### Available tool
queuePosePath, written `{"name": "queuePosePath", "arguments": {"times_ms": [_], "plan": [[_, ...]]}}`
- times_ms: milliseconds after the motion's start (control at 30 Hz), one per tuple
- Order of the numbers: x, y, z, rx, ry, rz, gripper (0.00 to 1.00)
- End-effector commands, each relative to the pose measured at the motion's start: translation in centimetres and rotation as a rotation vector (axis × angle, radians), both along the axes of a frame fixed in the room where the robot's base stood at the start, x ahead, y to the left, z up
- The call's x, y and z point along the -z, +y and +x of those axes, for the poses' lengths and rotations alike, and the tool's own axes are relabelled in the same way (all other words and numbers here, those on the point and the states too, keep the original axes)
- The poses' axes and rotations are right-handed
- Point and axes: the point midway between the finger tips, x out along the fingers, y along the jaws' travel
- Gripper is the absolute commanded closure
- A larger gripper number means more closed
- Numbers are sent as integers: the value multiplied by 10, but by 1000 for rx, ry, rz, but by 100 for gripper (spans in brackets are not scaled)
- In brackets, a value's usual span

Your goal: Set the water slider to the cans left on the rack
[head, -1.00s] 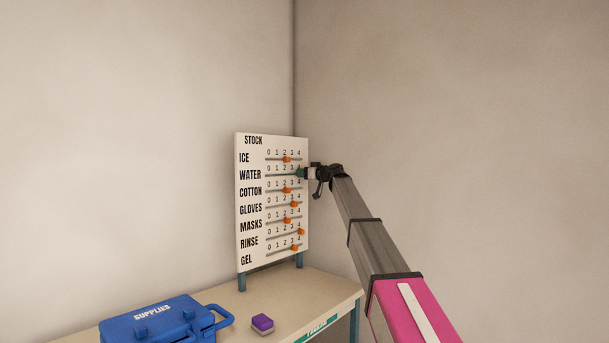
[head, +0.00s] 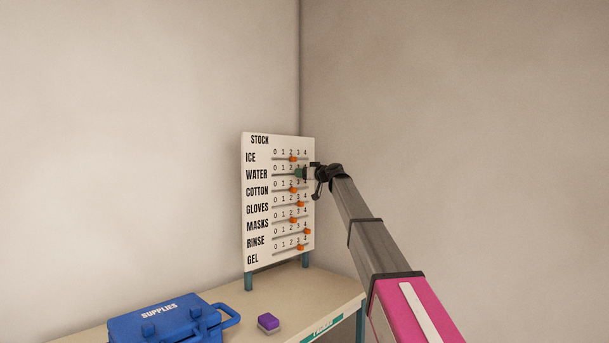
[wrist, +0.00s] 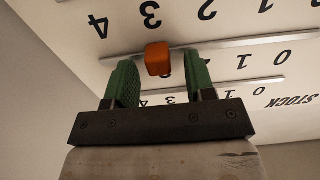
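The white STOCK board (head: 252,222) stands on the table with several labelled slider rows. In the head view my gripper (head: 300,173) is at the WATER row, near the 3, and hides that row's knob. In the wrist view the board appears upside down. There an orange knob (wrist: 158,58), seemingly the WATER one, sits on its rail between my green fingers (wrist: 160,66). Gaps show on both sides of the knob, so the fingers look open around it, the left finger nearer. The number under the knob is hidden. No rack or cans are in view.
The ICE knob (head: 292,159) is just above and the COTTON knob (head: 293,190) just below, both near 2. A blue SUPPLIES case (head: 160,325) and a purple-topped block (head: 268,321) are on the table (head: 300,290). Bare walls stand behind.

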Motion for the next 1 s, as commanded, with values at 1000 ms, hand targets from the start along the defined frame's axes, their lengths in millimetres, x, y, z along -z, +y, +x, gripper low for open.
{"name": "queuePosePath", "arguments": {"times_ms": [1000], "plan": [[1,-79,-63,1,-1,-1,51]]}}
